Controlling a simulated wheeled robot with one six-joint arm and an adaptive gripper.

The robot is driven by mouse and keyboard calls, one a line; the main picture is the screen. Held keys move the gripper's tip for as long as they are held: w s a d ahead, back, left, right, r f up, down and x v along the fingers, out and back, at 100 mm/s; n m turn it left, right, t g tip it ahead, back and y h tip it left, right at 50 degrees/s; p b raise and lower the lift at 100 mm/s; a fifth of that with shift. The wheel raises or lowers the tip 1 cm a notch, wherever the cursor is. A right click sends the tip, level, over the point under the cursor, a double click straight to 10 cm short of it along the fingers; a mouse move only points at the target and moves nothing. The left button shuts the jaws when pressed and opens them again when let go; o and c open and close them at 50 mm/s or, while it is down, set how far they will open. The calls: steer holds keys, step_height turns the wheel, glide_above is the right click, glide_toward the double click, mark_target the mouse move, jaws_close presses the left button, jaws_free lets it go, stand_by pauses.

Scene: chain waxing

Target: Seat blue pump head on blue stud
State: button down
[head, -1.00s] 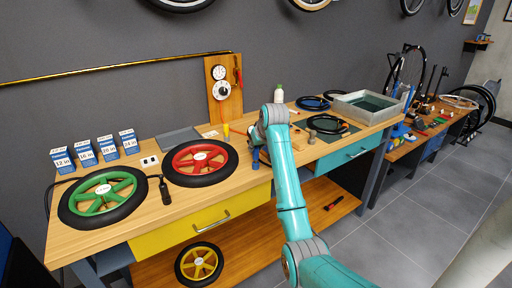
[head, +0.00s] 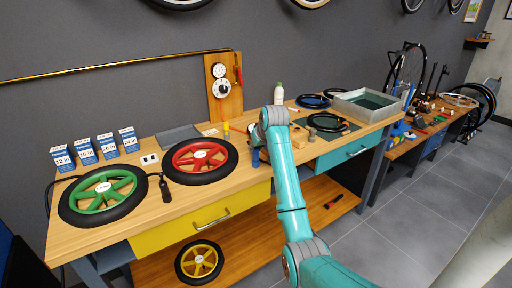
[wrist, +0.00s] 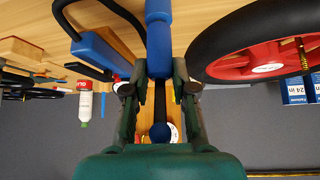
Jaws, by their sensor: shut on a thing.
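My gripper (wrist: 160,92) has its two dark green fingers closed around a blue rounded piece (wrist: 158,38), which I take for the blue pump head. A dark shaft and a blue round end (wrist: 160,132) show between the fingers, towards the palm. A blue block (wrist: 98,54) lies beside it at the left in the wrist view, with a black hose arching past it. In the head view a bit of blue (head: 255,140) shows beside my arm at the bench, but my arm hides most of the gripper. I cannot pick out the blue stud for certain, nor any contact with it.
A red wheel (head: 200,161) lies close by on the wooden bench, also in the wrist view (wrist: 262,66). A green wheel (head: 104,195) and several blue boxes (head: 84,152) are further left. A white bottle (head: 279,93) and grey tub (head: 366,105) stand to the right.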

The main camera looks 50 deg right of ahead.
steer(key=shift+f, duration=0.4)
stand_by(0.4)
steer(key=c, duration=0.9)
jaws_free()
steer(key=shift+o, duration=0.2)
steer(key=v, duration=1.2)
